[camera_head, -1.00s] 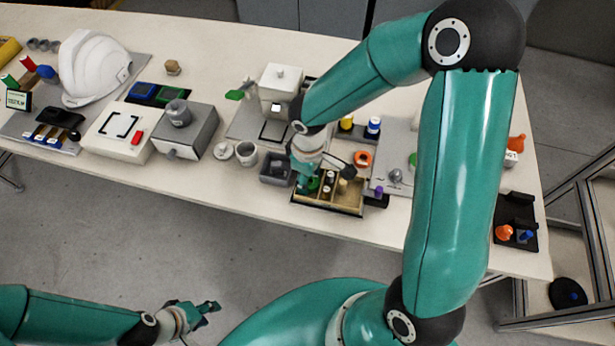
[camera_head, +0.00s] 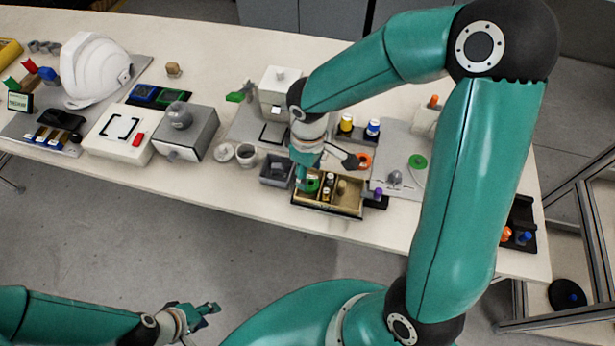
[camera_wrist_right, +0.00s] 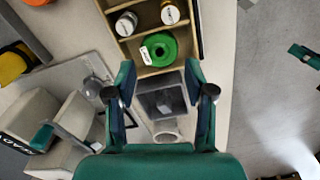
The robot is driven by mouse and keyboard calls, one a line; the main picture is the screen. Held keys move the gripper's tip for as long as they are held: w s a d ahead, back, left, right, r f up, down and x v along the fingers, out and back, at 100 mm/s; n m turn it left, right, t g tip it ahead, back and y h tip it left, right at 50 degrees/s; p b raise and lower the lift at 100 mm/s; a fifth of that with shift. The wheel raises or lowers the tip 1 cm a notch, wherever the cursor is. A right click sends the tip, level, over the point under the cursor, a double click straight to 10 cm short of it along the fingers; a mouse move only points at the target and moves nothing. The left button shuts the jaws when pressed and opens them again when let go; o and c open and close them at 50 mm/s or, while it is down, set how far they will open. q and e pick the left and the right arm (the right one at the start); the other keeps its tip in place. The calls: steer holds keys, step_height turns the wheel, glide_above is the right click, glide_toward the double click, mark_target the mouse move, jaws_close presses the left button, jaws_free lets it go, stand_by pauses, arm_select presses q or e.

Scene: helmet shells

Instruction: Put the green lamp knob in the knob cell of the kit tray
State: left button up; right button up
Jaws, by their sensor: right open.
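The green lamp knob (camera_head: 312,185) sits in the left cell of the wooden kit tray (camera_head: 345,211). The right wrist view shows the knob (camera_wrist_right: 160,48) as a round green piece with a dark centre and a white label, within the walls of its tray cell. My right gripper (camera_head: 303,184) is over the tray's left end and partly hides it. In the wrist view my right gripper (camera_wrist_right: 159,76) has its fingers wide apart, with nothing between the tips, beside the knob. My left gripper (camera_head: 205,308) hangs in front of the table; its finger gap is unclear.
A dark grey bin (camera_head: 275,170) stands left of the tray, with a white cup (camera_head: 247,155) beyond it. A green disc (camera_head: 417,161) lies on the grey mat at right. A white machine (camera_head: 280,85) stands behind.

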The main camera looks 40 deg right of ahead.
step_height(320, 180, up, 8)
stand_by(0.7)
